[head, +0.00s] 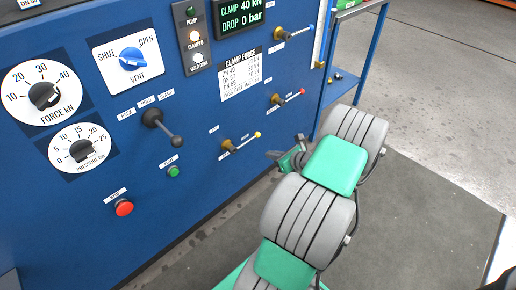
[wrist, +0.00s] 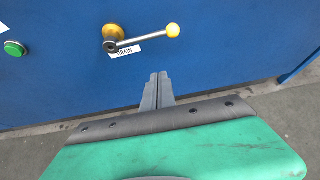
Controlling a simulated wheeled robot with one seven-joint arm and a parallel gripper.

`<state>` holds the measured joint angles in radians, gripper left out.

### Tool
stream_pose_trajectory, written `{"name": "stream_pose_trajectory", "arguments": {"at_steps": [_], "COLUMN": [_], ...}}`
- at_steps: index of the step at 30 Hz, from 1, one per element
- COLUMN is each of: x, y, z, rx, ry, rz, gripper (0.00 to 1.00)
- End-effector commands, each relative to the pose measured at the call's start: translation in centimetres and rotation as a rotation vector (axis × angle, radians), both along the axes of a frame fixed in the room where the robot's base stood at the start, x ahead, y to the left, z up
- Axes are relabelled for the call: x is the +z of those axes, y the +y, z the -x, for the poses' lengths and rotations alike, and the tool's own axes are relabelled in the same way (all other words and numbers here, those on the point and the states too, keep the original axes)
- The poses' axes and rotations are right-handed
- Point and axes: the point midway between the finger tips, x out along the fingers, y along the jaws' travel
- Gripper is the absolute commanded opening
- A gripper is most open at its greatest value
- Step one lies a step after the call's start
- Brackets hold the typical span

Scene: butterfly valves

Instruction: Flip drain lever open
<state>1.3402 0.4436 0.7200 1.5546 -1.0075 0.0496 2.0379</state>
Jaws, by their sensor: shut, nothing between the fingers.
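The drain lever (head: 243,143) is a metal bar with a yellow knob, on a brass-coloured hub low on the blue panel. In the wrist view the drain lever (wrist: 145,39) points right and slightly up, its knob at the right end. A label reading "DRAIN", partly covered by the lever, sits just below it. My gripper (wrist: 159,75) is shut and empty, with its fingertips below the lever and apart from it. In the head view my gripper (head: 272,155) is to the right of the knob, partly hidden by my wrist.
A red-tipped lever (head: 288,97) and a blue-tipped lever (head: 296,33) are higher on the panel. A black-knobbed lever (head: 163,128) and a green button (head: 173,171) are to the left. A blue-framed cart (head: 345,85) stands right of the panel.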

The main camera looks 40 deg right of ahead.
Motion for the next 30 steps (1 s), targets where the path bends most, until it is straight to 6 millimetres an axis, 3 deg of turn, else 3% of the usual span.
{"name": "stream_pose_trajectory", "arguments": {"at_steps": [5, 15, 21, 30], "x": [-1.6, -5.5, -2.1, -1.1], "y": [0.2, 0.4, 0.2, 0.3], "z": [-2.0, -8.5, -9.1, -9.2], "rx": [0.005, 0.006, 0.002, 0.002], "ry": [0.001, 0.002, 0.000, 0.002], "rz": [0.002, 0.003, 0.006, 0.002], "gripper": [0.00, 0.00, 0.00, 0.00]}}
